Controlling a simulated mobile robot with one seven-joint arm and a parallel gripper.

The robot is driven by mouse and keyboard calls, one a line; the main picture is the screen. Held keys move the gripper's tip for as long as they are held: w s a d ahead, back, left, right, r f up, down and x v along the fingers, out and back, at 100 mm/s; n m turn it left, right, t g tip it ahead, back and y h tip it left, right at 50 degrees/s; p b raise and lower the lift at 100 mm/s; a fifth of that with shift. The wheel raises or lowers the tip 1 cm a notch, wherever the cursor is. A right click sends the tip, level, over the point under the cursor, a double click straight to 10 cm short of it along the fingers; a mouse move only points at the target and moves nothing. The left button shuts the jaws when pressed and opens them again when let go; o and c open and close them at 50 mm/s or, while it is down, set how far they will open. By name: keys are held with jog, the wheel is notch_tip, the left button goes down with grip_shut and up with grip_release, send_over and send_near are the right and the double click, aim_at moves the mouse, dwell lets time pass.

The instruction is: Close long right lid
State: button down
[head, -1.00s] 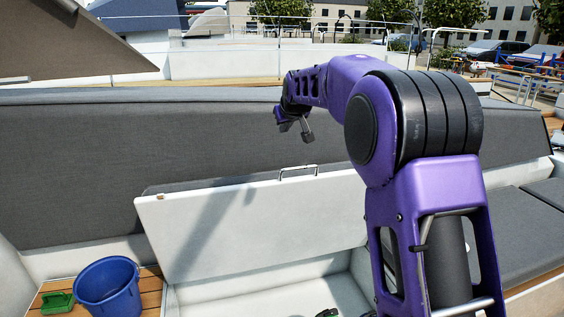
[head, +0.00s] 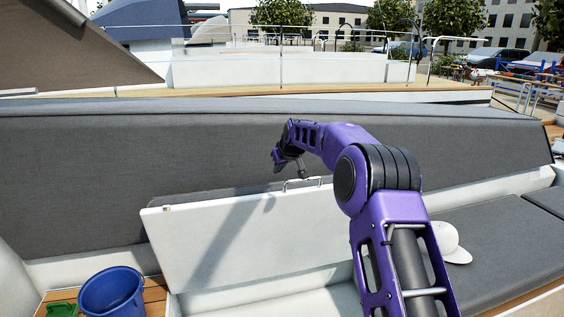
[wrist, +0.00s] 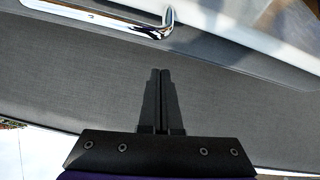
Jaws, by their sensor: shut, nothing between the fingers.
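The long lid (head: 255,235) stands raised and tilted back against the grey backrest in the head view, its white underside facing me. A metal handle (head: 301,183) sits on its top edge, and the handle also shows large at the top of the wrist view (wrist: 100,20). My gripper (head: 291,172) hangs just above and behind the lid's top edge, close to the handle. In the wrist view my gripper (wrist: 160,72) is shut and empty, its fingertips a little apart from the handle. The open compartment under the lid is partly hidden by my arm.
A blue bucket (head: 112,292) and a green object (head: 62,310) stand on the wooden floor at the lower left. A white cap (head: 450,243) lies on the grey seat cushion (head: 500,242) at the right. The long backrest (head: 100,185) runs behind the lid.

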jog(key=shift+s+d+f, duration=0.25)
jog(key=shift+s+d, duration=0.05)
jog(key=shift+s, duration=0.25)
jog(key=shift+s+d+f, duration=0.2)
jog(key=shift+s+d, duration=0.1)
jog(key=shift+s, duration=0.25)
jog(key=shift+s+d+f, duration=0.25)
jog(key=shift+s+d, duration=0.05)
jog(key=shift+s, duration=0.25)
jog(key=shift+s+b, duration=0.1)
jog(key=shift+b, duration=0.25)
